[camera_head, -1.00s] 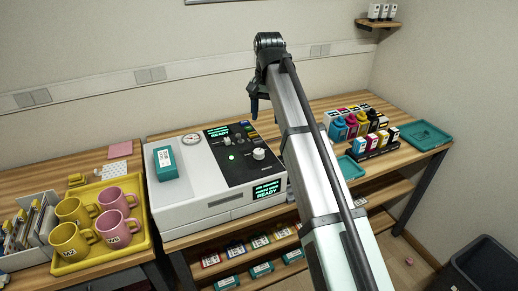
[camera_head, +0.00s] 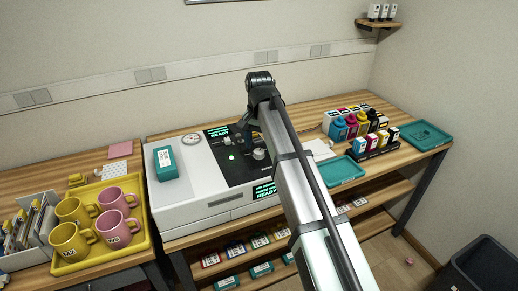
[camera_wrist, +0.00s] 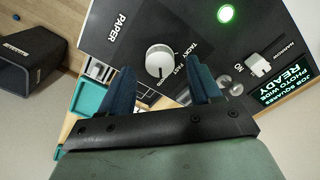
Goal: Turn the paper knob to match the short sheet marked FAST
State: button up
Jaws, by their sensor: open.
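The white round PAPER knob (camera_wrist: 159,58) sits on the black panel of the press. It also shows in the head view (camera_head: 259,154). The words TACKY and FAST are printed beside it, and a small dark mark is on its rim near FAST. My gripper (camera_wrist: 160,66) is open, with its blue fingertips on either side of the knob in the wrist view; I cannot tell if they touch it. I cannot make out a short sheet marked FAST.
A green light (camera_wrist: 225,14), a white slider knob (camera_wrist: 259,65) and a READY screen (camera_wrist: 284,84) share the panel. A teal box (camera_head: 165,162) lies on the press. Left stands a yellow tray (camera_head: 142,243) with mugs; right are ink bottles and a teal tray (camera_head: 342,177).

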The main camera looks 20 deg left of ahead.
jog(key=shift+f, duration=1.25)
jog(key=shift+c, duration=0.4)
jog(key=c, duration=1)
jog(key=shift+o, duration=0.2)
jog(key=shift+n, duration=0.3)
jog(key=n, duration=0.9)
